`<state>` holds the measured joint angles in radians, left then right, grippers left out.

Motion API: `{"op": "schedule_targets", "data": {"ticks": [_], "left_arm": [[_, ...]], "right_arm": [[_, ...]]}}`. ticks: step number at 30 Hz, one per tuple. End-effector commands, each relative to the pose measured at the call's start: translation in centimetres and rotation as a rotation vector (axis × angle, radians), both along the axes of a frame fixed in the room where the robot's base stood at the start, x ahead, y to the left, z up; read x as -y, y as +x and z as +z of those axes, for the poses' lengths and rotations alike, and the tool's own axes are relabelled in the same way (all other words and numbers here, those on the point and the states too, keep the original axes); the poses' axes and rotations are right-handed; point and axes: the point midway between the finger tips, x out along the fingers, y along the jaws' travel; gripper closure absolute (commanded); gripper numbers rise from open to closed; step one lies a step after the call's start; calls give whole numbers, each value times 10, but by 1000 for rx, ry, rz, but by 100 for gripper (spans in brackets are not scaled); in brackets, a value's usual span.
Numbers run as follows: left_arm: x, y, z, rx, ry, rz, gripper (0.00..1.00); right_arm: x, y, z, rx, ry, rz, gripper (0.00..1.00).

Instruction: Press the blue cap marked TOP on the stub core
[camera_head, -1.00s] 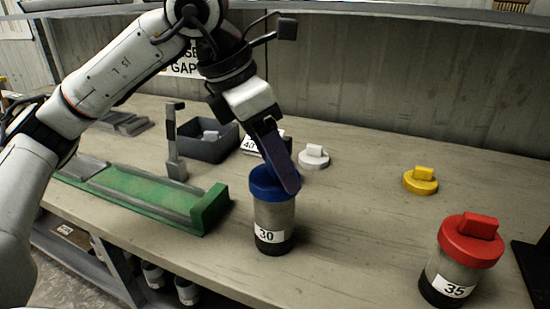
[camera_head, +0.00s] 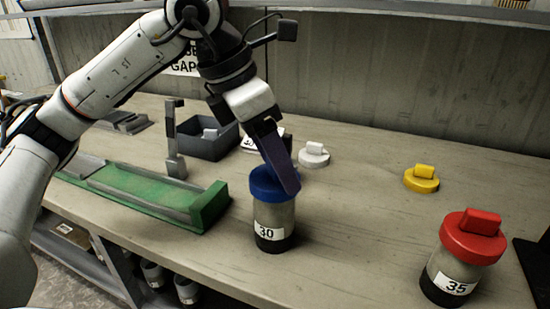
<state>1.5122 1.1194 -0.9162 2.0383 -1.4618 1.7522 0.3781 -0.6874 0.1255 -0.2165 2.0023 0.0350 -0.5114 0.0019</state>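The stub core (camera_head: 275,216) is a short grey cylinder with a dark base and a label reading 30, upright on the bench. The blue cap (camera_head: 262,186) sits on its top; the TOP mark cannot be read from here. My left gripper (camera_head: 287,186) comes down from the upper left, its dark fingers at the cap and hiding its middle and right part. The fingers overlap in this view, so I cannot tell whether they are open or shut, or whether they grip the cap. My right gripper is not in view.
A red-capped core (camera_head: 459,262) labelled 35 stands at the right. A yellow cap (camera_head: 421,180) and a white cap (camera_head: 314,156) lie on the bench. A green tray (camera_head: 140,189), a post (camera_head: 174,140) and a grey bin (camera_head: 210,146) are at the left. Bench between the cores is clear.

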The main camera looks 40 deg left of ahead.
Motion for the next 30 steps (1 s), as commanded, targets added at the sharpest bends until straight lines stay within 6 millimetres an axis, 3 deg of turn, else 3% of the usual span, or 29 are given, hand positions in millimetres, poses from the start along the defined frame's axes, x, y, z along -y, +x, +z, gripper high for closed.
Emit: {"op": "schedule_targets", "data": {"ticks": [26,27,30], "left_arm": [[0,0,-15,-2,0,0,53],[0,0,-15,-3,1,-1,32],[0,0,-15,-2,1,-1,15]], "right_arm": [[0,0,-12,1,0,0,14],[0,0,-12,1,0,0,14],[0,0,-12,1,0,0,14]]}}
